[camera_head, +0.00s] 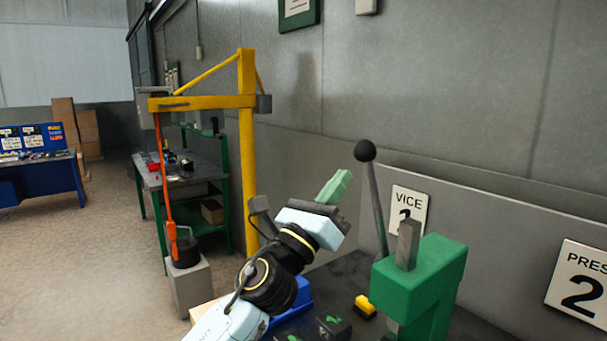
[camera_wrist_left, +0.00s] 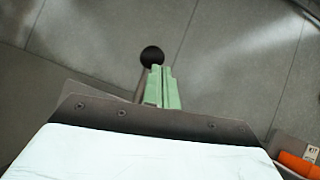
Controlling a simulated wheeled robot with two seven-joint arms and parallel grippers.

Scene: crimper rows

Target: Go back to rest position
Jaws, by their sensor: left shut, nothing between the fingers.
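My left gripper (camera_head: 338,183) is raised above the dark bench, with its pale green fingers pointing up and to the right. In the left wrist view its fingers (camera_wrist_left: 161,88) lie side by side, shut with nothing between them. A black ball knob (camera_head: 364,151) on a grey lever stands just right of the gripper in the head view. The knob also shows beyond the fingertips in the left wrist view (camera_wrist_left: 152,56); I cannot tell the exact gap. My right gripper is in neither view.
A green press (camera_head: 420,278) stands on the bench at right. Open floor (camera_head: 90,260) spreads at left.

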